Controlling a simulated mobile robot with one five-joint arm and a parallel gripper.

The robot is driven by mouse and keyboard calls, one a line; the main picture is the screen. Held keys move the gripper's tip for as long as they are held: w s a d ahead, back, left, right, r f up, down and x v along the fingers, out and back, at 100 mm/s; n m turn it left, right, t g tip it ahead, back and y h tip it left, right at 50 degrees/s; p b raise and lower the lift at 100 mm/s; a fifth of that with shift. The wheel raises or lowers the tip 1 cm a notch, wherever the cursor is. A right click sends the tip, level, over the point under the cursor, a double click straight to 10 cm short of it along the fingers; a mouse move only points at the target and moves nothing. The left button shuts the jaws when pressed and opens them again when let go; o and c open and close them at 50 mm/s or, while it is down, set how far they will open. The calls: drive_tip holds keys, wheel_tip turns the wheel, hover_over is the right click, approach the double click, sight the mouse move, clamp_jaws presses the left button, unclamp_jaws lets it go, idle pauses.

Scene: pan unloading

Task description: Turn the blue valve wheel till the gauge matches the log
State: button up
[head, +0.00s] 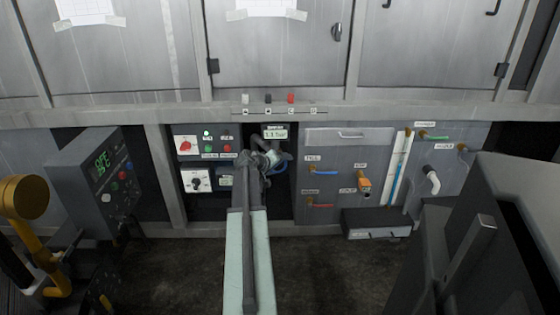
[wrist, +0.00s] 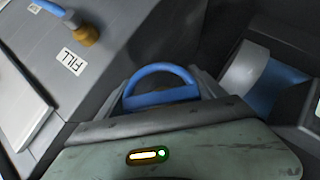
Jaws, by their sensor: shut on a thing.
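The blue valve wheel (head: 283,164) is in the dark recess at the panel's middle, partly hidden behind my gripper (head: 264,160). In the wrist view a blue curved rim of the wheel (wrist: 160,68) rises between the fingers of my gripper (wrist: 160,92), which is shut on it. The rest of the wheel is hidden by the gripper body. The gauge (head: 275,133) is a small lit display just above the wheel; it seems to read 1.1 bar, though the digits are small. Taped paper sheets (head: 265,8) hang on the cabinet doors above; their writing is unreadable, so I cannot tell which is the log.
A control panel with a red knob (head: 186,146) and buttons is left of the recess. Right are hose fittings, including an orange one (head: 364,184). A grey box with a green display (head: 102,165) stands left. A dark open-topped bin (head: 490,235) fills the lower right.

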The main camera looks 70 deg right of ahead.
drive_tip(key=shift+w+f+m+t+y+p, duration=0.1)
drive_tip(key=shift+w+m+t+y+p, duration=0.1)
drive_tip(key=shift+m+t+y+p, duration=0.7)
drive_tip(key=shift+w+f+m+t+y+p, duration=0.1)
drive_tip(key=shift+w+m+t+y+p, duration=0.15)
drive_tip(key=shift+m+t+p, duration=0.65)
drive_tip(key=shift+n+t, duration=0.3)
drive_tip(key=shift+t, duration=0.2)
drive_tip(key=o, duration=1.4)
drive_tip(key=shift+a, duration=0.1)
drive_tip(key=shift+c, duration=0.2)
drive_tip(key=p+v, duration=0.5)
drive_tip(key=v, duration=0.2)
drive_tip(key=shift+a+r, duration=0.25)
